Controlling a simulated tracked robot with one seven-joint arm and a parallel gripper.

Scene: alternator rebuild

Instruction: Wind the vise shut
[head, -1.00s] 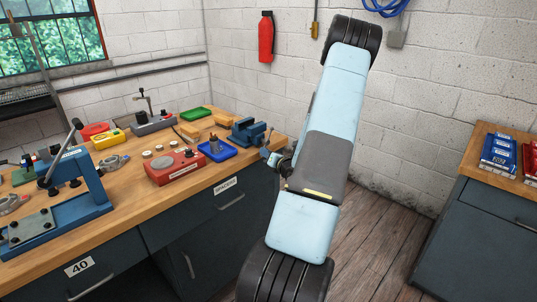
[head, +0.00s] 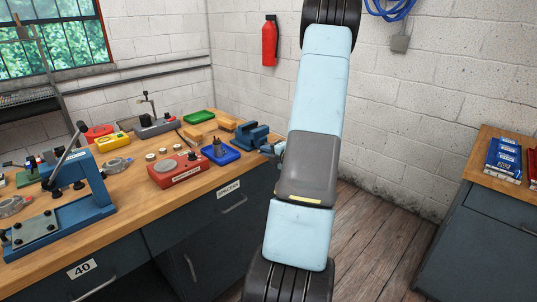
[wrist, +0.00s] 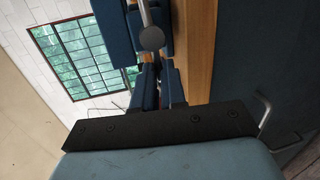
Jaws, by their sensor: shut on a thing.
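The blue vise (head: 250,134) stands at the right end of the wooden bench, its screw end facing my arm. In the wrist view the vise body (wrist: 122,32) fills the top, and its metal handle (wrist: 150,36) ends in a round grey knob. My gripper (wrist: 159,82) reaches in close to the screw end, with its fingers shut on the handle. The exact grip is dark and partly hidden. In the head view my forearm covers most of the gripper; only a small part shows beside the vise.
A blue tray (head: 221,155) with a dark part, a red box (head: 176,170), wooden blocks (head: 200,132) and a green tray (head: 198,117) lie left of the vise. A blue press (head: 88,185) stands at the bench's left. Open floor lies between bench and right-hand cabinet (head: 462,225).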

